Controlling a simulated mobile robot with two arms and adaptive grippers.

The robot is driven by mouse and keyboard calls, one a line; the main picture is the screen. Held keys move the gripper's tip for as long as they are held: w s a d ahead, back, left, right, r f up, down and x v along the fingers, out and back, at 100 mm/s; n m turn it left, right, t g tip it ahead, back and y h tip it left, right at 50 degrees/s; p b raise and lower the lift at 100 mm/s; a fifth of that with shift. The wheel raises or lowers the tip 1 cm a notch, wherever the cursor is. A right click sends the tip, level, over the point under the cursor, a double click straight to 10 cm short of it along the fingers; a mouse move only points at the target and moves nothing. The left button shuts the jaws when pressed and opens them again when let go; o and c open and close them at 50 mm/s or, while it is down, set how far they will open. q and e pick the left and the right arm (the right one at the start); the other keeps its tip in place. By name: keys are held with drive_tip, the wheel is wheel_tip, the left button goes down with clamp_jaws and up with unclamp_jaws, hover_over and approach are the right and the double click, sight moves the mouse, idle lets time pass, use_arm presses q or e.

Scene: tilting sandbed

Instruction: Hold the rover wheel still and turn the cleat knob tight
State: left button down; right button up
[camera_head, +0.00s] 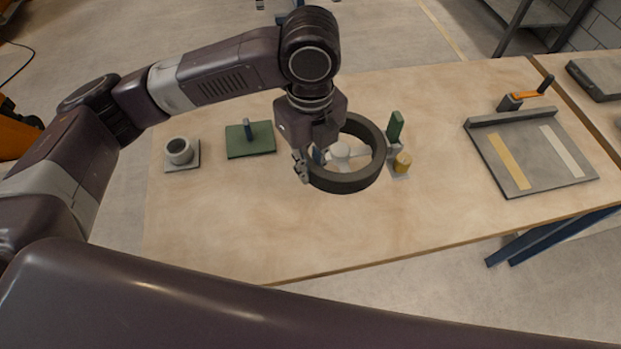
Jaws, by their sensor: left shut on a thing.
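The rover wheel (372,178) is a dark grey ring with a pale hub (340,150) and spokes, near the middle of the table. My left gripper (311,172) comes down from above at its left side and is shut on the wheel's rim. The gripper body hides part of the far left rim. A short yellow knob (402,161), which looks like the cleat knob, is just right of the wheel on a small grey base. A green upright block (395,126) stands behind it. How tight the knob is cannot be told. My right gripper is out of view.
The wooden table (250,235) is clear in front. A grey cup on a plate (180,152) and a green plate with a blue peg (250,143) are left. A grey tray (535,185) with yellow and pale strips is right, an orange-handled clamp (525,95) behind it.

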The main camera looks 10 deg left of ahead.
use_arm(q)
drive_tip(key=shift+r, duration=0.4)
drive_tip(key=shift+f, duration=0.15)
drive_tip(key=shift+f+b, duration=0.65)
drive_tip(key=shift+f, duration=0.85)
drive_tip(key=b, duration=0.5)
hover_over(310, 219)
drive_tip(key=shift+f, duration=7.2)
drive_tip(key=shift+d+f+b, duration=0.1)
drive_tip(key=shift+f+b, duration=0.45)
drive_tip(key=shift+f, duration=0.6)
